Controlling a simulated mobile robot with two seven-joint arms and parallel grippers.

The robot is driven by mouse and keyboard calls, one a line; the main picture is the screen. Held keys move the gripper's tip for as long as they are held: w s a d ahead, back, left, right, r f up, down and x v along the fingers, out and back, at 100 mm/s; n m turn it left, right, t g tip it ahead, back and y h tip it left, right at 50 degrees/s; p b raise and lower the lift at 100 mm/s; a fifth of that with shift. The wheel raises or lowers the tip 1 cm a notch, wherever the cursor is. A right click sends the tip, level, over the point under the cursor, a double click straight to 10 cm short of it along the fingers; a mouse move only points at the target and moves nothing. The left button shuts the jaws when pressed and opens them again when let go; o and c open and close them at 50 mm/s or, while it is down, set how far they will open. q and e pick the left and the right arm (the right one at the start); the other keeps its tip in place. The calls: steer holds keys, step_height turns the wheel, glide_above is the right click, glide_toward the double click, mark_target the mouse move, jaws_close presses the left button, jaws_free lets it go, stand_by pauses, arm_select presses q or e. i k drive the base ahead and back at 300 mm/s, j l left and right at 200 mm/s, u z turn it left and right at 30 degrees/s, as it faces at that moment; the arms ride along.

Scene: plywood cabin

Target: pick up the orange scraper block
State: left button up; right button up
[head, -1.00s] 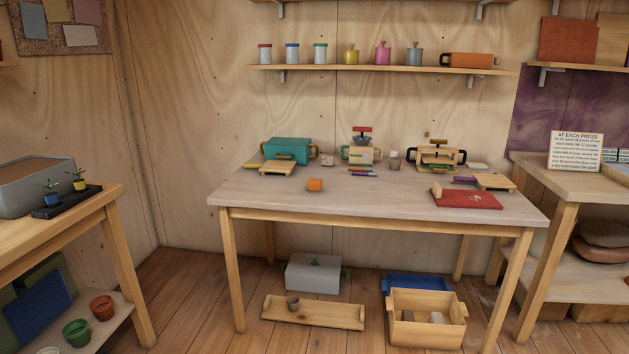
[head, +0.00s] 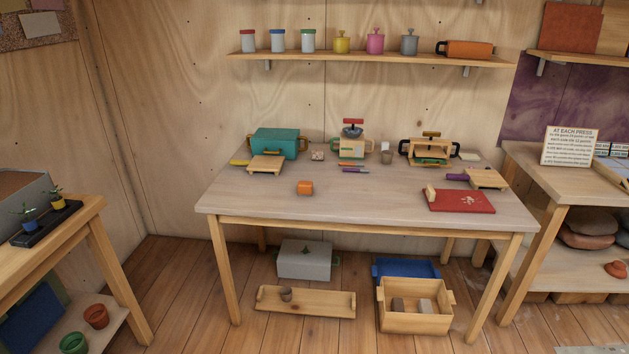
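A small orange block (head: 305,188) sits on the front-middle part of the pale wooden table (head: 370,208), apart from other things. It looks like the orange scraper block, though it is small in view. An orange item with dark handles (head: 465,49) lies at the right end of the wall shelf. Neither of my grippers shows in the head view.
A wooden crate (head: 414,320) and a tray (head: 305,302) lie on the floor below. Side benches flank the table.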

mark_target(305, 187)
steer(key=i+j+z, duration=0.2)
steer(key=i, duration=0.35)
steer(key=i+j+z, duration=0.15)
steer(key=i+j, duration=0.25)
steer(key=i, duration=0.1)
